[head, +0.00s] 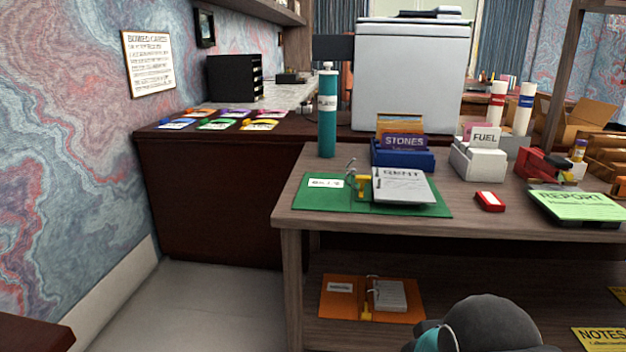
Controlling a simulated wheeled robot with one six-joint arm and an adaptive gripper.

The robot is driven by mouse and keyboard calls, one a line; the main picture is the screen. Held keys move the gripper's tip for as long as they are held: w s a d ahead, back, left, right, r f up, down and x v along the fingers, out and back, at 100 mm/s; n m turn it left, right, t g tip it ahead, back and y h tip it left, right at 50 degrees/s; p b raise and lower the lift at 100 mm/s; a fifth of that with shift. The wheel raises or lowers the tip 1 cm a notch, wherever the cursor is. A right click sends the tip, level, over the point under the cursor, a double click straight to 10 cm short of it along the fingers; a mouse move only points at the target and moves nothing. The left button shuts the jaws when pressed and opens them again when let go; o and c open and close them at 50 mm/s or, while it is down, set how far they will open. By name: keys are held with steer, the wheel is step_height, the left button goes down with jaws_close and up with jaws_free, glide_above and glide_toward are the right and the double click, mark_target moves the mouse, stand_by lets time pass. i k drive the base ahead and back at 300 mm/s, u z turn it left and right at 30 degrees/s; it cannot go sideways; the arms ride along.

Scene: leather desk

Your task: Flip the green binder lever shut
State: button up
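The green binder (320,196) lies open and flat on the wooden desk, near its front left edge. A white label is on its left cover, and a stack of white printed sheets (403,186) lies on its right side. Its yellow lever (362,186) stands up near the spine, left of the sheets. Thin metal rings (351,167) rise beside it and look open. My gripper's fingers are not in view; only a dark rounded part of my arm with a teal band shows at the bottom edge, below the desk front.
A teal cylinder (327,112) stands behind the binder. A blue card box (403,157), white FUEL holder (478,163), red box (490,201) and green REPORT stack (577,205) lie behind or right. An orange binder (340,298) lies on the lower shelf. Floor at left is clear.

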mark_target(361, 179)
steer(key=k, duration=0.5)
steer(key=u, duration=1.05)
steer(key=i, duration=0.7)
steer(key=z, duration=1.35)
